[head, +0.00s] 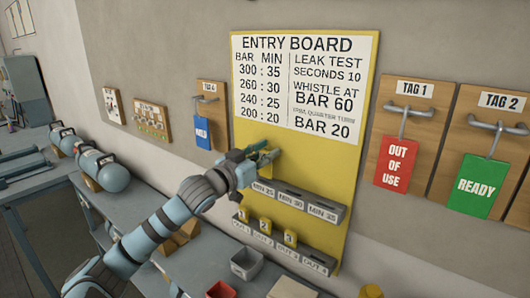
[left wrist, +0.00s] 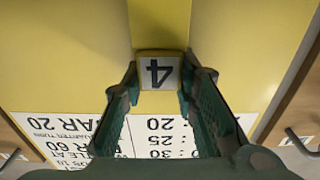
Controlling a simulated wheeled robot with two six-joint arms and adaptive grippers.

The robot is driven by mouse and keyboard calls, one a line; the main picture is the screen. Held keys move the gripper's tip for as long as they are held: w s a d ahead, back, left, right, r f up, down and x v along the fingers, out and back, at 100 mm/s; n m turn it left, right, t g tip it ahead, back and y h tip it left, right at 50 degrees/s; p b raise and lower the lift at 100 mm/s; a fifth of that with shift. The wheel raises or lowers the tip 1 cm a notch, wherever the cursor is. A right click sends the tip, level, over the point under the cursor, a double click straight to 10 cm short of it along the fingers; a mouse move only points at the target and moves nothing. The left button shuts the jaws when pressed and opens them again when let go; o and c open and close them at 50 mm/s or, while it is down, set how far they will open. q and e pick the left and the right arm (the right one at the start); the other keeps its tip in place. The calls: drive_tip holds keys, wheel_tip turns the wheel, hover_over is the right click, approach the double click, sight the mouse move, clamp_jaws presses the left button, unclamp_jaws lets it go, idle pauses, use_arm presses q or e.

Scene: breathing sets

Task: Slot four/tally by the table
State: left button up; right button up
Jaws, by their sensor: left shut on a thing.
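My left gripper (head: 266,156) is in front of the yellow entry board (head: 359,140), below its printed text. In the left wrist view its two fingers (left wrist: 158,88) are shut on the yellow tally four (left wrist: 157,74), which shows a black 4 upside down. Below the gripper is a grey rail (head: 322,211) with slots labelled MIN 25, MIN 30 and MIN 35. A lower rail (head: 313,266) holds yellow tallies 1 (head: 243,213), 2 (head: 265,225) and 3 (head: 290,239). My right gripper is not in view.
The printed table (head: 300,80) pairs BAR 300 with 35, 260 with 30, 240 with 25 and 200 with 20. Tag boards (head: 405,150) hang at the right. Grey (head: 247,263) and red (head: 221,290) boxes stand on the bench below. Cylinders (head: 104,170) lie at the left.

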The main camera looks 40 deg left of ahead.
sight(265, 167)
use_arm(q)
drive_tip(key=shift+f+b, duration=1.5)
drive_tip(key=shift+f, duration=0.65)
drive_tip(key=o, duration=1)
drive_tip(key=shift+o, duration=0.2)
wheel_tip(265, 167, up, 10)
drive_tip(key=shift+r, duration=0.1)
